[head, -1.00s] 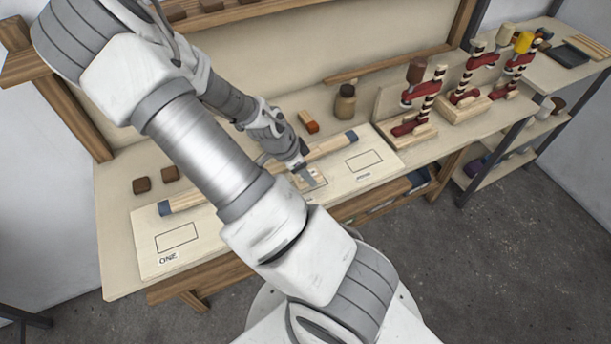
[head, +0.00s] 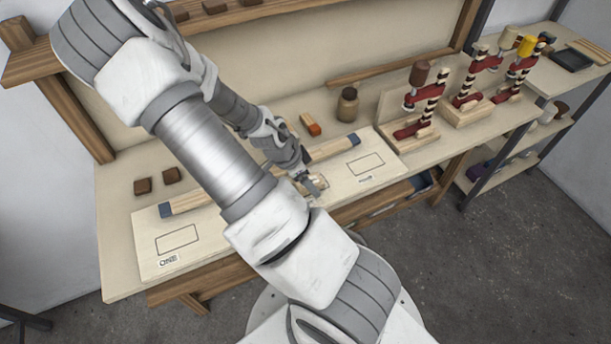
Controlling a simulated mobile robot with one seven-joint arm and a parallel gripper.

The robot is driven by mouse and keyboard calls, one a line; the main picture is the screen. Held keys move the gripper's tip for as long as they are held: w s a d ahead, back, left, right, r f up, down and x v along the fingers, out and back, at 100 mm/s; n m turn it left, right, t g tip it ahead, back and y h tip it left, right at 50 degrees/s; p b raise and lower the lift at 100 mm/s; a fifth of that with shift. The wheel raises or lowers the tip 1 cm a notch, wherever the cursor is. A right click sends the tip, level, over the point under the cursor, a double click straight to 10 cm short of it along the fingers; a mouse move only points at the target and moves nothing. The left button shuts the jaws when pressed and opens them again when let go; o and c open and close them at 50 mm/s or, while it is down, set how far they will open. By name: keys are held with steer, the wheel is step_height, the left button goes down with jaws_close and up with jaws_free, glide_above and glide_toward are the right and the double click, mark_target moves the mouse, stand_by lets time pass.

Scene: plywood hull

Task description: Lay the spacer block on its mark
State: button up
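A pale board (head: 215,253) lies on the bench with outlined rectangles: one at the left by the label ONE (head: 176,240) and one at the right (head: 366,165). My gripper (head: 314,187) is low over the middle of the board, between these two outlines. A small pale wooden piece, possibly the spacer block (head: 321,181), shows at its fingertips, mostly hidden. I cannot tell whether the fingers grip it or whether it touches the board. Any outline beneath is covered by my gripper and arm.
A long strip with blue-grey ends (head: 190,203) lies along the board's back, partly behind my arm. An orange-ended block (head: 311,125), a brown jar (head: 347,104) and two dark blocks (head: 143,186) stand behind. Red clamps (head: 416,128) stand at the right.

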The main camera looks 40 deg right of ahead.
steer(key=a+r+n+t+y+p, duration=0.25)
steer(key=a+r+n+y, duration=0.5)
steer(key=a+r, duration=1.2)
steer(key=s+r+n+t+h, duration=0.1)
steer(key=s+r+n, duration=0.3)
steer(key=r, duration=0.5)
steer(key=s+r+n+t+h, duration=0.2)
steer(key=s+r+n+t, duration=0.1)
steer(key=r+n, duration=0.5)
steer(key=shift+s+a+r+n+p, duration=0.3)
steer(key=shift+s+r+n+p, duration=0.15)
steer(key=shift+s+n, duration=0.15)
steer(key=shift+c, duration=0.2)
steer(key=c, duration=0.5)
steer(key=shift+d, duration=0.2)
